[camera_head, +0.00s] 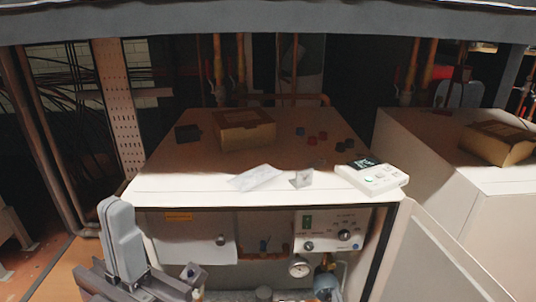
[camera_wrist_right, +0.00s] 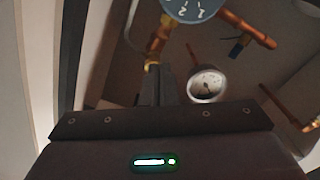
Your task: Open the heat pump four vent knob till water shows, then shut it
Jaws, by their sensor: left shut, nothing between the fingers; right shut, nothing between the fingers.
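The white heat pump (camera_head: 160,190) stands open at the front. I cannot tell which part is the vent knob, and no water shows. My left gripper (camera_head: 190,272) is shut and empty, low at the left front of the cabinet. My right gripper (camera_wrist_right: 158,84) is shut and empty, beside the gauge (camera_wrist_right: 207,85) in the picture.
The open door (camera_head: 450,255) stands at right. A second white unit (camera_head: 450,150) with a cardboard box (camera_head: 498,141) is beyond it.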

